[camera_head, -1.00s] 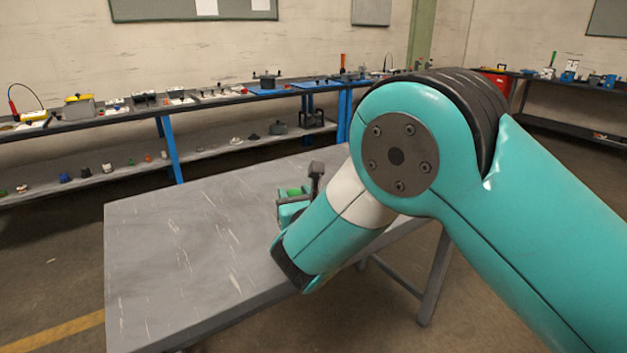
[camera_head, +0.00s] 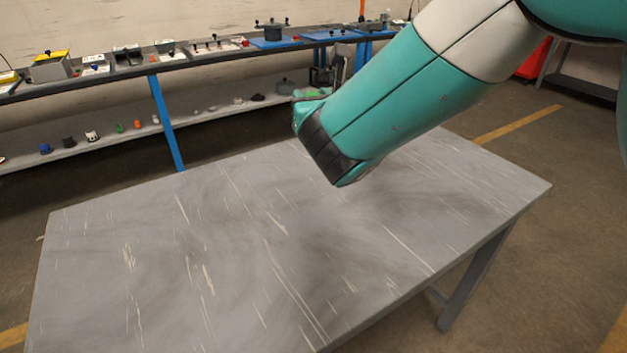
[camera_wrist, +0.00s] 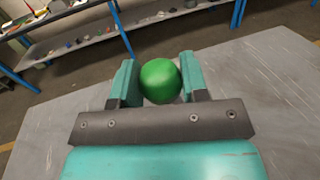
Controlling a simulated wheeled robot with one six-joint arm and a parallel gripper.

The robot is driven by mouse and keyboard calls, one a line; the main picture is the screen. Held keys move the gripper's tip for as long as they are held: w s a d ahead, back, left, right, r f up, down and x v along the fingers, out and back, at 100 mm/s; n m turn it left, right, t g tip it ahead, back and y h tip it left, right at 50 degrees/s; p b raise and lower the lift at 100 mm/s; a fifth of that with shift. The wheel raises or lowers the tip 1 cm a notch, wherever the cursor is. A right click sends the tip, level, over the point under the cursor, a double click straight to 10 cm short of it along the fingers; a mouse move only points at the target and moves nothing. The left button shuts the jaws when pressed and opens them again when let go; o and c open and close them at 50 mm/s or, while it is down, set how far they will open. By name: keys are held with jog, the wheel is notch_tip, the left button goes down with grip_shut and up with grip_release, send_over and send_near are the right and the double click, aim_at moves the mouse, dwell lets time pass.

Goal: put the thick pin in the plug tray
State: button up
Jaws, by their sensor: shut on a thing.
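My gripper (camera_wrist: 158,70) is shut on a smooth round green thing (camera_wrist: 160,82), which sits between its two teal fingers in the wrist view. Only the rounded top shows, so I cannot tell whether it is the thick pin's head. In the head view my gripper is partly hidden behind my wrist, above the far edge of the grey table, and a bit of green (camera_head: 309,93) shows there. I cannot pick out the plug tray for sure among the small trays and fixtures on the long bench.
The scratched grey table (camera_head: 200,260) is bare. Behind it, along the wall, a long dark bench (camera_head: 125,77) with blue legs carries boxes, trays and blue mats. Its lower shelf (camera_head: 215,118) holds several small coloured parts. Floor shows between table and bench.

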notch_tip(320, 180, down, 16)
jog(key=b, duration=0.3)
jog(key=shift+f+b, duration=0.15)
jog(key=shift+b, duration=0.15)
jog(key=shift+a, duration=0.1)
jog(key=shift+f, duration=0.2)
jog(key=o, duration=1.1)
jog(key=shift+s+r, duration=0.1)
jog(key=shift+s, duration=0.05)
